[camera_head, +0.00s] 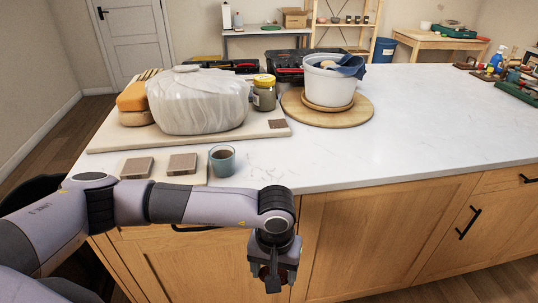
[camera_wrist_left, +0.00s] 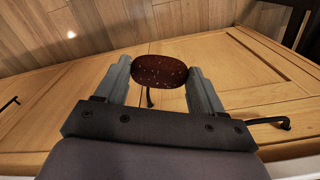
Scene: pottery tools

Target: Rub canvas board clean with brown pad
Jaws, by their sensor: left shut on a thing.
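My left gripper (camera_head: 273,275) hangs below the counter's front edge, in front of the wooden cabinet doors. It is shut on a dark reddish-brown, speckled oval pad (camera_wrist_left: 158,71), which shows between its two fingers in the left wrist view. A large pale beige board (camera_head: 108,141), which looks like the canvas board, lies on the counter under a plastic-wrapped lump (camera_head: 198,102). A small brown square (camera_head: 277,124) lies at its right end. The pad is well apart from the board. My right gripper is not in view.
The right counter (camera_head: 440,115) is clear.

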